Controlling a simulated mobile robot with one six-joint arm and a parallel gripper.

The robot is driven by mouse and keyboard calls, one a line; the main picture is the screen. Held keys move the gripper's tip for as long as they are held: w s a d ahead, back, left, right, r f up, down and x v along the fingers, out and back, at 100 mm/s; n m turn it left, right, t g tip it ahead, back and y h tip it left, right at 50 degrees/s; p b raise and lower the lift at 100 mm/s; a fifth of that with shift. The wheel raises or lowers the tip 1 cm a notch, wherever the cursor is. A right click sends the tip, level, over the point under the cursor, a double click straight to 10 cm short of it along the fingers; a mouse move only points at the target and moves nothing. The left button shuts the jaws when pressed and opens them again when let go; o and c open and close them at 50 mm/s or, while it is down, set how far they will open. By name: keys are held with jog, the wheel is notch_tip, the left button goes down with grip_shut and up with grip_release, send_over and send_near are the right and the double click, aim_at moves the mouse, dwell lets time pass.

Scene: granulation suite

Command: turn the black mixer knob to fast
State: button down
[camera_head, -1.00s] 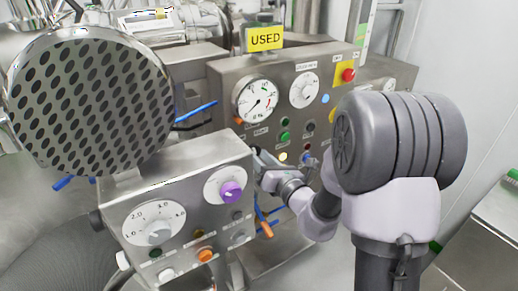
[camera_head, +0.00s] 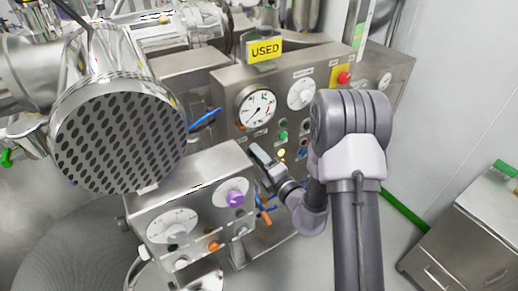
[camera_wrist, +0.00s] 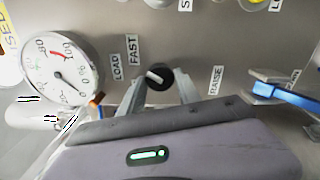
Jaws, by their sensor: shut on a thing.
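The black mixer knob (camera_wrist: 160,76) is on the steel panel in the wrist view, with a pale pointer mark on its face. A FAST label (camera_wrist: 132,50) is beside it at the upper left, next to a LOAD label (camera_wrist: 117,67). My gripper (camera_wrist: 159,88) is shut on the knob, one finger on each side of it. In the head view my gripper (camera_head: 258,156) is against the lower panel, behind the edge of the front control box. The knob cannot be made out there.
The front control box (camera_head: 190,180) with a purple knob (camera_head: 235,198) stands close left of my arm. A blue lever (camera_wrist: 288,96) lies right of the gripper in the wrist view.

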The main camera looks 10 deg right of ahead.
jog(key=shift+r+m+p, duration=0.15)
jog(key=shift+m+p, duration=0.9)
jog(key=shift+m, duration=0.15)
jog(key=c, duration=0.9)
grip_release()
jog(key=shift+o, duration=0.2)
jog(key=p+v, duration=0.2)
jog(key=v, duration=1.5)
jog(key=shift+s, duration=0.15)
